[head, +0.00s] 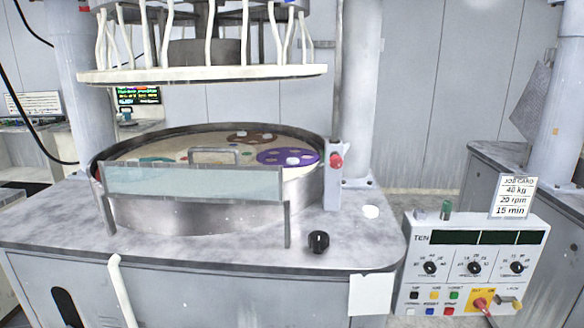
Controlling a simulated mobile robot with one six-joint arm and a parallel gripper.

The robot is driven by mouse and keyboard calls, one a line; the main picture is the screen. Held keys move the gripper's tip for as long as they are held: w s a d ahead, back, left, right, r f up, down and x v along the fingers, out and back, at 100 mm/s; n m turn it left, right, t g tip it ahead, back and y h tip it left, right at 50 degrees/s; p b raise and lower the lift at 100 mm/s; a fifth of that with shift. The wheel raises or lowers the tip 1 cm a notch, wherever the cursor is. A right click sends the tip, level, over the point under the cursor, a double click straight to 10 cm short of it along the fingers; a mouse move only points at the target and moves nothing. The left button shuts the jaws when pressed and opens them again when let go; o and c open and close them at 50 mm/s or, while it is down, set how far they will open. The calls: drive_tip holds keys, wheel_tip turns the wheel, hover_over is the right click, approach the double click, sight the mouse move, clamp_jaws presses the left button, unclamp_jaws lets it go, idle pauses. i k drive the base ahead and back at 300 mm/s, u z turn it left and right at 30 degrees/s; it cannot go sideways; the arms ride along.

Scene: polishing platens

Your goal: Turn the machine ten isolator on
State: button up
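The control panel marked TEN (421,238) stands at the lower right, beside the polishing machine. The isolator, a red rotary handle (481,303) on a yellow plate, is at the lower right of the panel face. Its handle appears to slant down and to the right. The small lettering on the plate is too blurred to read surely, so I cannot tell its setting. A small tan and grey fitting (509,302) sits just right of the isolator. My gripper is not in view.
The panel has a dark display (500,238), three black dials and several small coloured buttons. A job card (515,197) and a green piece (446,207) stand on top. A red button (336,160) is on a post by the platen. A black knob (318,242) sits on the machine table.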

sight(481, 304)
drive_tip(key=z, duration=4.2)
drive_tip(key=i, duration=0.1)
drive_tip(key=u, duration=2.9)
